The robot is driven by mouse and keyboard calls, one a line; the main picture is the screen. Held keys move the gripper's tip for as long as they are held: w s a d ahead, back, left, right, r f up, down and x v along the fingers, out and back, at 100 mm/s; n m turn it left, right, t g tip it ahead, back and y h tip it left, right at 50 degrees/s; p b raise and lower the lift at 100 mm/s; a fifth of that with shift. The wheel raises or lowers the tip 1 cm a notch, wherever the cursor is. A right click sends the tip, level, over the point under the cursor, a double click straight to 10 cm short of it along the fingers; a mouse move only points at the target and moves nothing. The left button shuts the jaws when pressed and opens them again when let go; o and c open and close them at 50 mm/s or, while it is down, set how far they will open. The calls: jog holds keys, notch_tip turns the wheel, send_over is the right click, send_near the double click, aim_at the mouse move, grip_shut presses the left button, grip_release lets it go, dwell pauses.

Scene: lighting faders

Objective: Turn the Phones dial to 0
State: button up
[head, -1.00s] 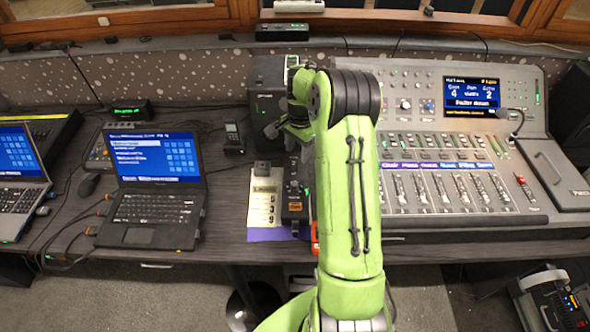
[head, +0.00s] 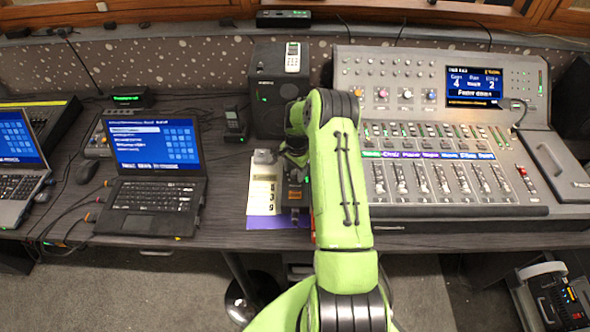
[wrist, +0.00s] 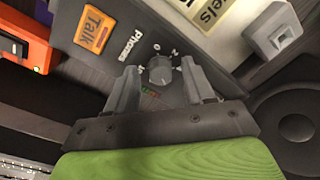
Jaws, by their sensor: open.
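The Phones dial (wrist: 160,70) is a small grey round knob on a dark box, with "Phones" printed beside it and the marks 0 and 2 around it. Its exact pointer direction is too small to tell. My gripper (wrist: 160,84) is open, with one finger on each side of the dial; I cannot tell whether either touches it. In the head view the dark box (head: 295,194) lies on the desk left of the mixer, and my arm hides the dial.
An orange Talk button (wrist: 95,30) is on the same box. An orange device (wrist: 25,42) lies beside it. A speaker (head: 268,118) stands behind the box, a label sheet (head: 263,192) lies left, and the mixer (head: 450,211) stands right.

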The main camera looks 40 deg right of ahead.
grip_shut()
